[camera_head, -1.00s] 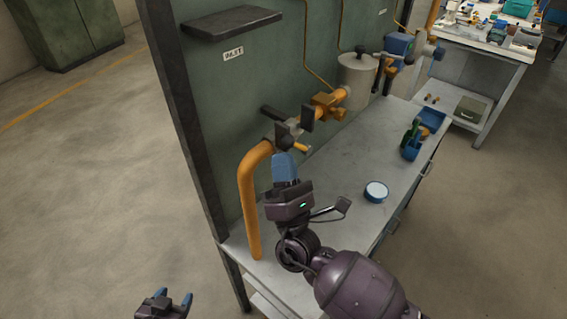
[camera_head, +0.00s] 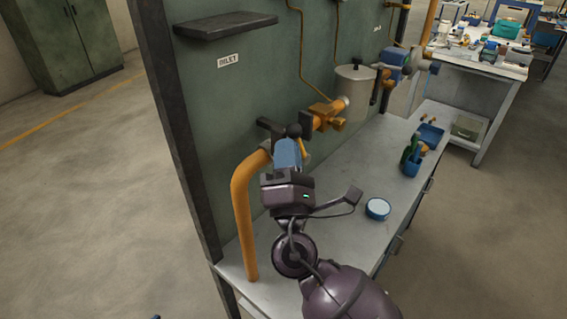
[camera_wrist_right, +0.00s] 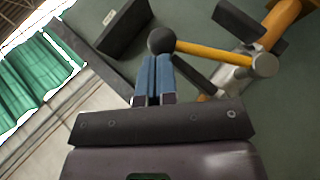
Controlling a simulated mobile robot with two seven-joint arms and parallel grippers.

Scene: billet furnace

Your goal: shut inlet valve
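The inlet valve sits on the orange pipe (camera_head: 240,200) below the INLET sign (camera_head: 228,60). In the right wrist view its orange lever (camera_wrist_right: 213,52) runs from a round black knob (camera_wrist_right: 161,41) to a pivot end at right. My right gripper (camera_head: 288,143) is at the valve and hides part of it. In the wrist view its blue fingers (camera_wrist_right: 154,60) lie side by side, closed together, with tips right by the knob. The knob is beyond the tips, not between them; contact is unclear. Only a blue tip of my left gripper (camera_head: 155,317) shows at the bottom edge.
A dark shelf (camera_head: 226,26) juts from the green panel above. A grey canister (camera_head: 354,92) and a blue valve part (camera_head: 397,63) are farther right.

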